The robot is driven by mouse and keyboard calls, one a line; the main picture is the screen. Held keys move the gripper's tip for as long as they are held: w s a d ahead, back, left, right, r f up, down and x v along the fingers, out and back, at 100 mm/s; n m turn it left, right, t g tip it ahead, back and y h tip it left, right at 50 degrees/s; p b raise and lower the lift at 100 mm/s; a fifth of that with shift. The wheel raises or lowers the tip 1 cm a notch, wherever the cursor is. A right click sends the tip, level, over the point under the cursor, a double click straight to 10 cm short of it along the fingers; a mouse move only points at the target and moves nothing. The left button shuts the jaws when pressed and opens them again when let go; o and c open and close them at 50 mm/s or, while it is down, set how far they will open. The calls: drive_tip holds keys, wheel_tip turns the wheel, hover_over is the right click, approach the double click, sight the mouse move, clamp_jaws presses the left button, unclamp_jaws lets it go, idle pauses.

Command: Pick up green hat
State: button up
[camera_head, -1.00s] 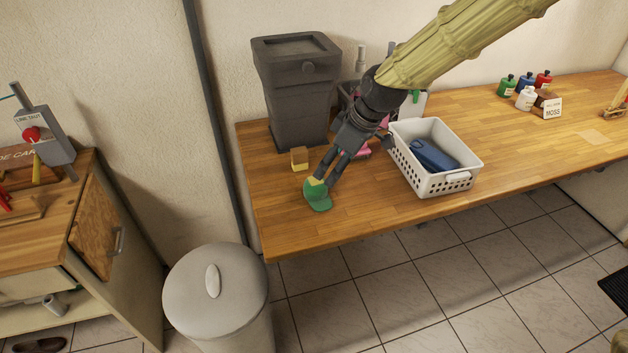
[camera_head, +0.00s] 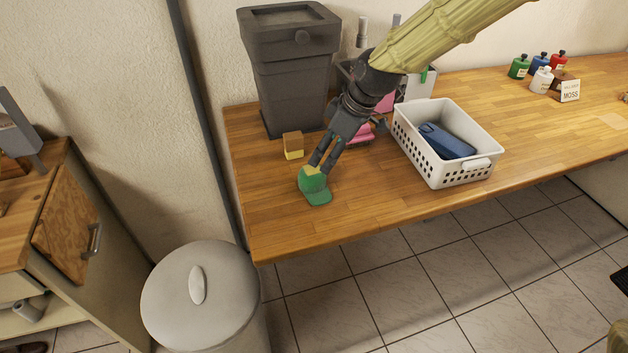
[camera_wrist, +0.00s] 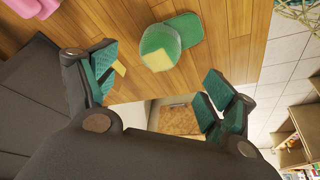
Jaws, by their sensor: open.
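A green cap (camera_head: 313,186) with a yellow patch lies on the wooden table near its left front part. It also shows in the wrist view (camera_wrist: 170,40), crown and brim on the table, beyond the fingertips. My gripper (camera_head: 322,165) is just behind and above the cap in the head view. In the wrist view my gripper (camera_wrist: 160,88) has its two fingers spread wide with nothing between them that they hold. From the head view I cannot tell whether a finger touches the cap.
A yellow-and-brown block (camera_head: 293,146) sits behind the cap, near a dark bin (camera_head: 290,75). A white basket (camera_head: 429,163) with a blue item (camera_head: 446,141) stands to the right. A grey lidded can (camera_head: 205,295) is on the floor. The table (camera_head: 380,215) is clear right of the cap.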

sight(315, 170)
drive_tip(key=shift+p+x, duration=1.6)
drive_tip(key=shift+x, duration=3.4)
drive_tip(key=c, duration=1.1)
drive_tip(key=shift+w+r, duration=0.1)
drive_tip(key=shift+r, duration=0.1)
